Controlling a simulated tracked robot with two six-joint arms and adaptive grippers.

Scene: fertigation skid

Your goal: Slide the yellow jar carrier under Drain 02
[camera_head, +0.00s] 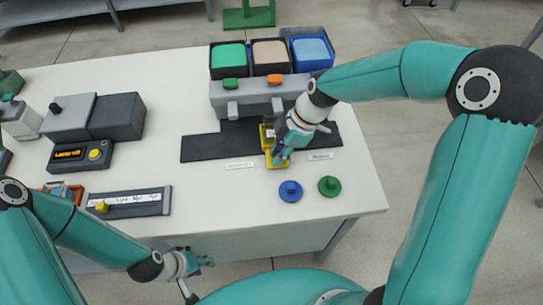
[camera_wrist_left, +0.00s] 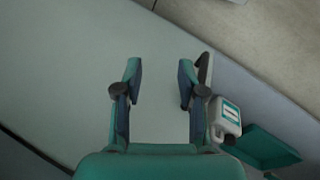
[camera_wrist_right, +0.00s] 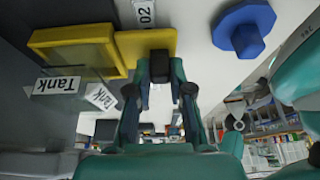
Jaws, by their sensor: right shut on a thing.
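The yellow jar carrier (camera_head: 268,143) stands on the dark strip (camera_head: 205,148) in front of the drain block (camera_head: 255,92), which has two spouts. My right gripper (camera_head: 280,156) is at the carrier's near end. A label ending in "02" (camera_wrist_right: 145,14) lies beside the tab. The jar is mostly hidden; a clear surface with "Tank" labels shows there. My left gripper (camera_head: 195,263) is low by the table's front edge, open and empty in the left wrist view (camera_wrist_left: 160,85).
Green, beige and blue tanks (camera_head: 268,52) stand behind the drains. A blue knobbed disc (camera_head: 290,191) and a green one (camera_head: 329,186) lie right of the carrier, near the front. Two small labels (camera_head: 240,165) (camera_head: 320,156) edge the strip. A display unit (camera_head: 82,155) stands left.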

